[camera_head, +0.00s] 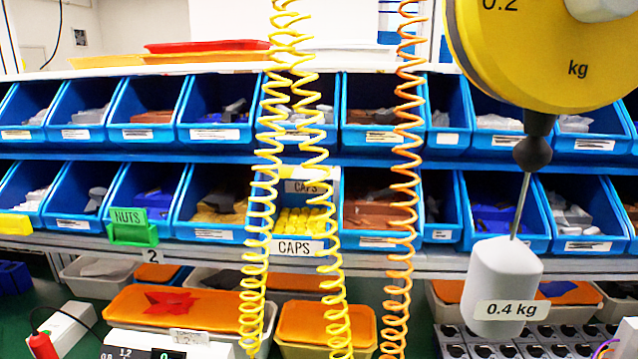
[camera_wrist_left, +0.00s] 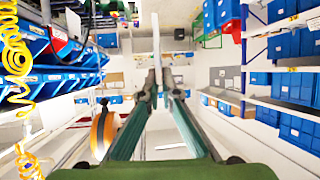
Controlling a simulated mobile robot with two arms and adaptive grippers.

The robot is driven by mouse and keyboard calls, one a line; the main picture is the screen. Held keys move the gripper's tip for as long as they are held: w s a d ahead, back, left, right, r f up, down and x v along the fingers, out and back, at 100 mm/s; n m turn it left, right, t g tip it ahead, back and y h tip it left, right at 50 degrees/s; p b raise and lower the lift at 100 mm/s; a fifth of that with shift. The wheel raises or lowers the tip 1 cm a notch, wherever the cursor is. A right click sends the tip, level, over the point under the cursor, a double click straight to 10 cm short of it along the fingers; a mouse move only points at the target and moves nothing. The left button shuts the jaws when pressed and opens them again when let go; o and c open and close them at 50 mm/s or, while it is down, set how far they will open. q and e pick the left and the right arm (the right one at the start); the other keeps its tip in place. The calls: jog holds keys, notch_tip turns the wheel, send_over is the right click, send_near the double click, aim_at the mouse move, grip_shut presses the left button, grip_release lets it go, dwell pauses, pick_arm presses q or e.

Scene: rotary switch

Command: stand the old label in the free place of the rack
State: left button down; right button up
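A white label reading CAPS (camera_head: 293,247) is on the front of a lower bin. A second CAPS label (camera_head: 303,186) shows further back in that bin, above yellow caps. A green piece marked NUTS (camera_head: 127,222) sits on the front of a bin to the left. I cannot tell which label is the old one, nor make out the rack's free place. In the left wrist view, the fingers of my left gripper (camera_wrist_left: 164,88) come close together. A thin pale strip (camera_wrist_left: 157,45) shows beyond the tips; whether it is held is unclear. My right gripper is not in view.
Yellow coils (camera_head: 256,240) and an orange coil (camera_head: 403,150) hang before the blue bins. A yellow scale (camera_head: 540,50) with a white 0.4 kg weight (camera_head: 500,280) hangs at right. Below stand orange-lidded boxes (camera_head: 325,322).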

pick_arm(q)
jog(key=w+d+f+m+t+h, duration=0.1)
jog(key=w+d+f+m+t, duration=0.3)
jog(key=w, duration=0.5)
jog(key=w+d+f+m+t+h, duration=0.2)
jog(key=w+d+f+m+t, duration=0.15)
jog(key=w, duration=0.55)
jog(key=w+d+f+m+t+h, duration=0.3)
jog(key=w+d+f+m+h, duration=0.1)
jog(key=d+f, duration=0.3)
jog(key=w+d+f+m+t+h, duration=0.3)
jog(key=w+d+f+m, duration=0.15)
jog(key=d+f, duration=0.2)
jog(key=s+d+f+m+h, duration=0.1)
jog(key=d+f+m+h, duration=0.35)
jog(key=d, duration=0.35)
jog(key=s+d+f+m+h, duration=0.2)
jog(key=d+f+m+h, duration=0.1)
jog(key=d+f, duration=0.4)
jog(key=s+d+f+m+g+h, duration=0.2)
jog(key=s+d, duration=0.3)
jog(key=d, duration=0.6)
jog(key=s+d+f+m+g+h, duration=0.3)
jog(key=s+d, duration=0.3)
jog(key=d, duration=0.4)
jog(key=shift+s+d+m+h, duration=0.15)
jog(key=shift+d+m+h, duration=0.2)
jog(key=shift+m, duration=0.2)
jog(key=shift+f, duration=0.15)
